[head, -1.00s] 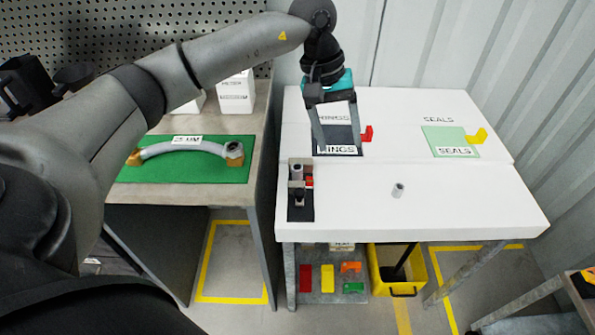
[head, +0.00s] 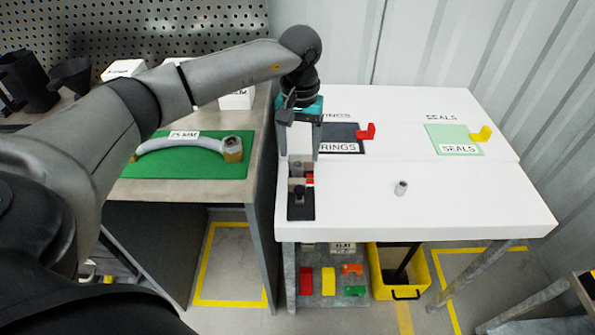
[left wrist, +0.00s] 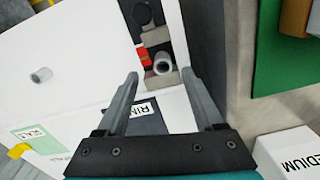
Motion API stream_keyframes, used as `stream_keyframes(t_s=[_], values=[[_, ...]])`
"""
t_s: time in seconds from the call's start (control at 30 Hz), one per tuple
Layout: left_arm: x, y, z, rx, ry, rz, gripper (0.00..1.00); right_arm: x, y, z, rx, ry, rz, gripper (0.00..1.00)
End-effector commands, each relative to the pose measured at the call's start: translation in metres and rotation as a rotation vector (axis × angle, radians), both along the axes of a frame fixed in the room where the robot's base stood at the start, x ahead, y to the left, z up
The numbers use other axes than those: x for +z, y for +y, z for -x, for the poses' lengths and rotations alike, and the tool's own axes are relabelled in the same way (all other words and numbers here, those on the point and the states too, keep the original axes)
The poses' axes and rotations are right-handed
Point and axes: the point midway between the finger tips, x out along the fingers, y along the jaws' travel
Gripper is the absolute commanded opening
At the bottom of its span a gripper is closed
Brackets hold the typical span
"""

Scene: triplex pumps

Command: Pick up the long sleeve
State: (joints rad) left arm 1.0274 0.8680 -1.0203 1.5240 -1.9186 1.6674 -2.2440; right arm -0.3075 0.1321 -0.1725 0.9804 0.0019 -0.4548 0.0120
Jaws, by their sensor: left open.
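A grey hollow sleeve (head: 297,168) stands in a small dark holder (head: 301,212) at the left edge of the white table; its open end shows in the left wrist view (left wrist: 163,64). A second grey sleeve (head: 401,188) is loose on the middle of the table and also shows in the left wrist view (left wrist: 41,75). I cannot tell their lengths for sure. My left gripper (head: 301,148) is open and empty above the back of the holder, partly covering it. In the left wrist view its fingertips (left wrist: 160,77) lie either side of the sleeve in the holder, apart from it.
A dark mat marked RINGS (head: 343,138) with a red block (head: 366,132) lies behind. A green SEALS mat (head: 452,138) with a yellow block (head: 481,134) is at right. A grey bench (head: 243,187) holds a curved hose (head: 185,143). The table's front right is clear.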

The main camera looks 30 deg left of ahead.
Motion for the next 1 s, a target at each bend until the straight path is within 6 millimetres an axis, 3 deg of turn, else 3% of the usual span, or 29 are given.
stream_keyframes(t_s=[0.17, 0.6, 0.97, 1.0], values=[[-0.007, 0.0, 0.0, 0.001, 0.001, 0.001, 0.69, 0.001, 0.003, -0.003, 0.0, 0.0, -0.002, 0.5], [-0.05, 0.004, 0.001, 0.001, 0.001, 0.001, 0.69, 0.018, 0.021, -0.026, -0.001, -0.001, -0.019, 0.5], [-0.054, 0.004, 0.001, 0.0, -0.001, 0.001, 0.69, 0.021, 0.022, -0.028, -0.002, 0.0, -0.02, 0.5], [-0.054, 0.004, 0.001, 0.0, -0.001, 0.001, 0.65, 0.021, 0.022, -0.028, -0.002, 0.0, -0.02, 0.5]])
